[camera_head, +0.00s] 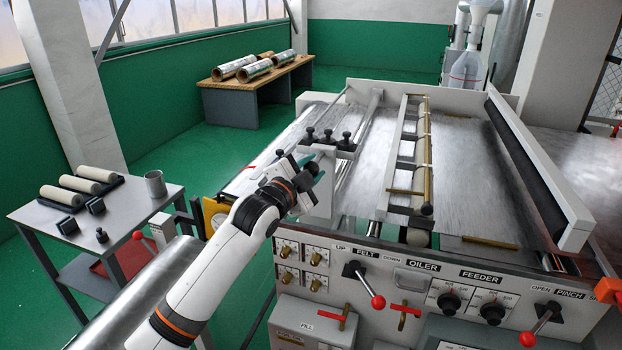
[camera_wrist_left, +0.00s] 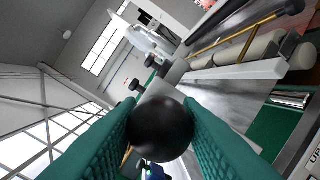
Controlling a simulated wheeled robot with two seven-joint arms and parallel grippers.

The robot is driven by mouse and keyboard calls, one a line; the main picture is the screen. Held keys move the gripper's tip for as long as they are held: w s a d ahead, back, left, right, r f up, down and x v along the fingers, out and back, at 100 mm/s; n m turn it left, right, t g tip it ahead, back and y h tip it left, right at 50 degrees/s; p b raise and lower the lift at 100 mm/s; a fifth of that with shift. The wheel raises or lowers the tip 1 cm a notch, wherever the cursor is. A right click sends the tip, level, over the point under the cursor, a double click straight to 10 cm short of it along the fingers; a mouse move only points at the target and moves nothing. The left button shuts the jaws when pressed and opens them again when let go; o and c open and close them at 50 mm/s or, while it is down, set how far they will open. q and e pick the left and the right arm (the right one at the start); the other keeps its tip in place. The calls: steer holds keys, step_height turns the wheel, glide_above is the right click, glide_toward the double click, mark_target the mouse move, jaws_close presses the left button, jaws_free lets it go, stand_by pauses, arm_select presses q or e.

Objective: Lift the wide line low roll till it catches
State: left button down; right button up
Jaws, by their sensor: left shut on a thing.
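My left gripper (camera_head: 312,174) has teal fingers and is at the left side of the machine, beside a grey bracket (camera_head: 335,148) topped with several black knobs. In the left wrist view the fingers are closed around a round black knob (camera_wrist_left: 160,128), one on each side. A pale block lies behind the knob. A pale roll (camera_head: 424,150) shows in the frame across the metal sheet, and pale rolls (camera_wrist_left: 248,48) show in the wrist view. I cannot tell which roll is the wide line low roll. My right gripper is not in view.
The front panel (camera_head: 425,262) carries red-balled levers, black dials and brass valves. A side table (camera_head: 110,212) with pale rollers stands at left. A wooden bench (camera_head: 262,90) with foil rolls stands at the back. Green floor is clear between them.

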mark_target(311, 162)
arm_select(q)
step_height(311, 162, up, 4)
steer(key=shift+a+f+p, duration=0.1)
steer(key=shift+f+p, duration=0.1)
steer(key=shift+p, duration=0.2)
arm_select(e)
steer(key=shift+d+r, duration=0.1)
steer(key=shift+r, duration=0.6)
arm_select(q)
steer(key=c, duration=1.1)
jaws_free()
steer(key=shift+w, duration=0.1)
steer(key=shift+o, duration=0.2)
steer(key=shift+f, duration=0.15)
steer(key=shift+f, duration=0.2)
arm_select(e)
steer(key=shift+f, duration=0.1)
arm_select(q)
steer(key=shift+s+a+f+b, duration=0.15)
steer(key=shift+s+f+b, duration=0.05)
steer(key=shift+s+b, duration=0.25)
steer(key=b+v, duration=0.4)
steer(key=v, duration=0.7)
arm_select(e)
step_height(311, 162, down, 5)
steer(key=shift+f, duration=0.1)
arm_select(q)
steer(key=shift+s+r, duration=0.1)
